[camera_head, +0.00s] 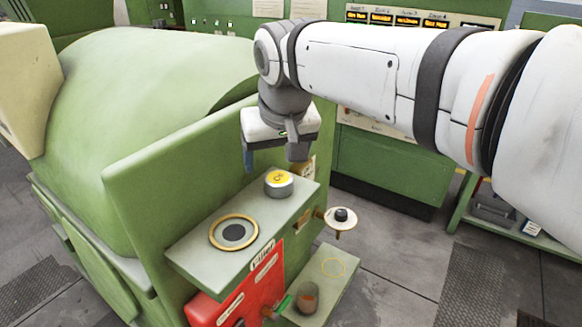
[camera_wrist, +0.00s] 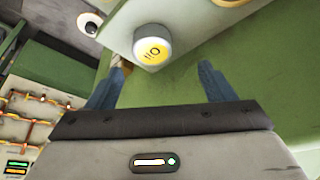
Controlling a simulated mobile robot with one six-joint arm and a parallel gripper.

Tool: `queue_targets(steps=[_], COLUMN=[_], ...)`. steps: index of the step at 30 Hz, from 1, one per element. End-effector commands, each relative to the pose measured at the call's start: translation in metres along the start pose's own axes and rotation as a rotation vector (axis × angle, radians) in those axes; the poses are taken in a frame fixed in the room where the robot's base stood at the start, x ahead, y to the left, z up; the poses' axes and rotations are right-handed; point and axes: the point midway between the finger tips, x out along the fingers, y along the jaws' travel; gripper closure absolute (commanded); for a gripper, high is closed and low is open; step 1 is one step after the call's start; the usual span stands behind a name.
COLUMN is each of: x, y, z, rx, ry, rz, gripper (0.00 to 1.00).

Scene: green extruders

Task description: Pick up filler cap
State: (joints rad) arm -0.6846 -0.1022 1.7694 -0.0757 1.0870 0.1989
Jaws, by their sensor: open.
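The cap (camera_head: 278,183) is a short grey cylinder with a yellow top, and I take it to be the filler cap. It stands upright on a pale green shelf (camera_head: 203,247) in the head view. In the wrist view the cap (camera_wrist: 152,46) shows beyond the fingertips, nearer the left finger. My gripper (camera_head: 272,160) is above and behind the cap in the head view, apart from it. Its two blue-grey fingers are spread and empty in the wrist view (camera_wrist: 162,78). Part of the far finger is hidden behind the gripper body in the head view.
A brass-ringed round opening (camera_head: 233,232) lies on the shelf left of the cap. A red panel (camera_head: 262,283) is below. A small round plate with a black knob (camera_head: 341,215) juts out at right. A lower ledge holds a brownish cup (camera_head: 308,298). A large green machine (camera_head: 140,120) stands behind.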

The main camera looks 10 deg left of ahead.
Motion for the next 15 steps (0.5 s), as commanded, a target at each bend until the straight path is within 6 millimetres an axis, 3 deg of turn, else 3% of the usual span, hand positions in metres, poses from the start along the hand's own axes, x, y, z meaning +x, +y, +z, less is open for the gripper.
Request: queue_targets(steps=[15], x=[0.065], y=[0.010], z=[0.006], rx=[0.001], ry=[-0.004], rz=[0.002], gripper=[0.24])
